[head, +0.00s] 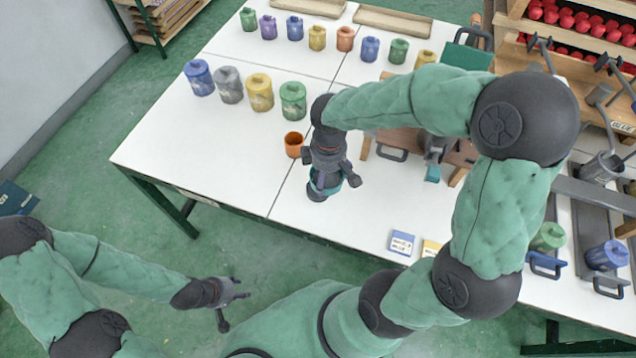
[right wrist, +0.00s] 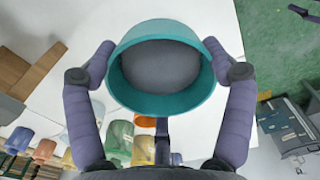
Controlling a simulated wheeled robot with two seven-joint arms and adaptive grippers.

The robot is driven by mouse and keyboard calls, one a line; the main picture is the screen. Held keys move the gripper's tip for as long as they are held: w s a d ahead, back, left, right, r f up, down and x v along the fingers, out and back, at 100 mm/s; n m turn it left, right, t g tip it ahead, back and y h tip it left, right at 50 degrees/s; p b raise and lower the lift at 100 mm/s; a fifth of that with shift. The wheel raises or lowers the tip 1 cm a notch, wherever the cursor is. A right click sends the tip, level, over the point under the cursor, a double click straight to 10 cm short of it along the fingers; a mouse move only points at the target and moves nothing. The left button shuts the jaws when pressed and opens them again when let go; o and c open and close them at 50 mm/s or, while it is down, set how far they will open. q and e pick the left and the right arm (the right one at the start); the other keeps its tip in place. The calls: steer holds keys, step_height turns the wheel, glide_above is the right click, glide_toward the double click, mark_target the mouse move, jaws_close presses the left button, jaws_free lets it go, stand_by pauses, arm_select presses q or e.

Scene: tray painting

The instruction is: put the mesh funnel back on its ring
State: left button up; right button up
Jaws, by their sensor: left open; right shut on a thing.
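The mesh funnel has a teal rim and a dark grey bowl. It shows in the head view (head: 318,190), below my right gripper (head: 331,179), over the white table near its front edge. In the right wrist view the teal funnel (right wrist: 126,82) sits between the two fingers of my right gripper (right wrist: 160,62), which is shut on it. I cannot tell whether its bottom touches the table. I cannot make out the ring for certain; my right arm covers part of the table. My left gripper (head: 236,306) is open and empty, over the floor before the table.
An orange cup (head: 293,145) stands just left of the right gripper. Several lidded pots, among them a green one (head: 293,100), stand further back. A wooden stand (head: 400,140) lies partly behind my arm. A blue-labelled block (head: 401,242) lies at the front edge. The table's left front is clear.

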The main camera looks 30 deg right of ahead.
mark_target(318, 172)
steer(key=w+f, duration=0.2)
steer(key=w+f+b, duration=0.1)
steer(key=shift+a+f, duration=0.25)
steer(key=shift+f, duration=0.1)
steer(key=shift+w+f+b, duration=0.15)
steer(key=shift+f+b, duration=0.45)
steer(key=shift+f, duration=0.3)
steer(key=shift+w+f+b, duration=0.1)
steer(key=shift+f+b, duration=0.5)
steer(key=shift+f, duration=0.3)
steer(key=shift+f, duration=0.2)
steer(key=o, duration=1.1)
step_height(318, 172, up, 11)
steer(key=p, duration=0.4)
steer(key=shift+p, duration=0.4)
steer(key=shift+r, duration=0.75)
